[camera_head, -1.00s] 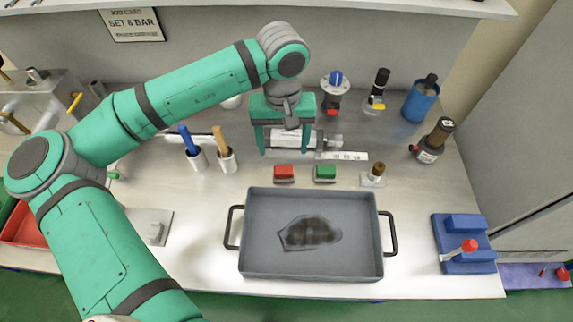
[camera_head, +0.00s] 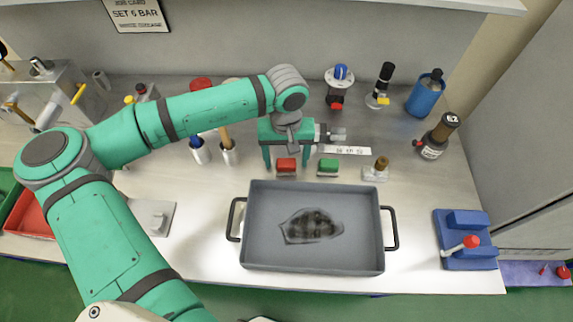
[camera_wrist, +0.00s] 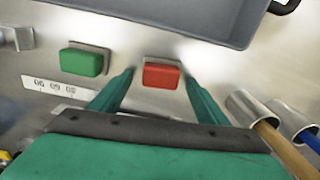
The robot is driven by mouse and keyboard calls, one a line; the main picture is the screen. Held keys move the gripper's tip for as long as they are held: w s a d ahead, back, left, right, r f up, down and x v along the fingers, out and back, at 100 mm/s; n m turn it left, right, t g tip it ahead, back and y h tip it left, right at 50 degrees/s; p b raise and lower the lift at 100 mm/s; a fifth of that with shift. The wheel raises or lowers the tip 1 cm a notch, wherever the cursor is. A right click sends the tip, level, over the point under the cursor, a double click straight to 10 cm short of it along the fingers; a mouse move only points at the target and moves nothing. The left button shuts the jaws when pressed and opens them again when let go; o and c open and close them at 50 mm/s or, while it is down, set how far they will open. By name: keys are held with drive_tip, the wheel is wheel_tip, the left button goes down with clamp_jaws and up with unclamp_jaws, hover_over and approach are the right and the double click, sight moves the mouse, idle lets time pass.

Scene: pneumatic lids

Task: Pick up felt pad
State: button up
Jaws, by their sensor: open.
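Two small blocks lie on the bench behind the tray, one red (camera_head: 286,165) and one green (camera_head: 328,165), each on a grey base. They also show in the wrist view, red (camera_wrist: 161,74) and green (camera_wrist: 81,62). Which of them, if any, is the felt pad I cannot tell. My gripper (camera_head: 288,161) points down just behind the red block. In the wrist view its open fingers (camera_wrist: 158,76) appear on either side of the red block, with nothing held. Whether they are level with it is unclear.
A grey tray (camera_head: 376,250) with handles and a dark patch on its floor stands at the front. Cups with a blue and a wooden handle (camera_head: 228,153) stand left of my gripper. A brass-topped fitting (camera_head: 376,171) is at right.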

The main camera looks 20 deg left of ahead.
drive_tip(key=c, duration=1.1)
drive_tip(key=shift+c, duration=0.2)
drive_tip(key=shift+r, duration=0.1)
drive_tip(key=shift+r, duration=0.5)
drive_tip(key=s+a+r, duration=0.3)
drive_tip(key=s+r, duration=0.8)
drive_tip(key=s, duration=0.2)
drive_tip(key=shift+s+a+r, duration=0.25)
drive_tip(key=shift+a+r, duration=0.15)
drive_tip(key=shift+o, duration=0.5)
